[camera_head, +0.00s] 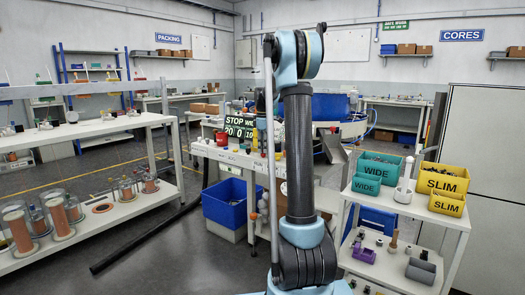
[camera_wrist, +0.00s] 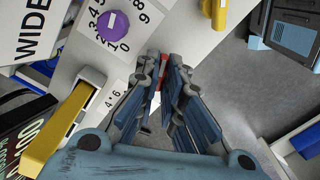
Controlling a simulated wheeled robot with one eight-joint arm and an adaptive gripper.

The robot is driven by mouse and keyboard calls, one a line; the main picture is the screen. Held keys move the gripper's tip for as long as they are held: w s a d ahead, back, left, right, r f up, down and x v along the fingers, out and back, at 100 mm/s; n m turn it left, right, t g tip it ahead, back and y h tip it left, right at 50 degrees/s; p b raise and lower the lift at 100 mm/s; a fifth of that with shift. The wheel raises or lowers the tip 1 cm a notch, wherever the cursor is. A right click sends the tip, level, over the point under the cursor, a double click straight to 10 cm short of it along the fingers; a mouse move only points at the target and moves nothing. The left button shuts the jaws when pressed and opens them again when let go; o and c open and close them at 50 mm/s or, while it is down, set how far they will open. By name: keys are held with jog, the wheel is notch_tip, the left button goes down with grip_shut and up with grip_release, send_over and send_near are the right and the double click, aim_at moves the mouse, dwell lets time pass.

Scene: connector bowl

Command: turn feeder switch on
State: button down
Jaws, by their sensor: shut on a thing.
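My gripper (camera_wrist: 163,68) is in the wrist view, its two fingers close together above the edge of a pale table (camera_wrist: 195,45). They are shut on a small red thing (camera_wrist: 158,86), mostly hidden between them. I cannot tell whether this is the feeder switch. A purple knob (camera_wrist: 112,25) sits on a white numbered dial at upper left, apart from the fingers.
A yellow part (camera_wrist: 62,125) lies left of the fingers in the wrist view, and another yellow part (camera_wrist: 216,12) is at the top. A shelf rack (camera_head: 455,218) with green and yellow bins stands at right in the head view. A blue bin (camera_head: 230,205) stands under the worktable.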

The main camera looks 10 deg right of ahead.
jog(key=m, duration=0.7)
jog(key=shift+w+r, duration=0.1)
jog(key=m, duration=0.6)
jog(key=shift+m, duration=0.4)
jog(key=c, duration=1.7)
grip_release()
notch_tip(320, 180, up, 12)
jog(key=shift+f, duration=0.1)
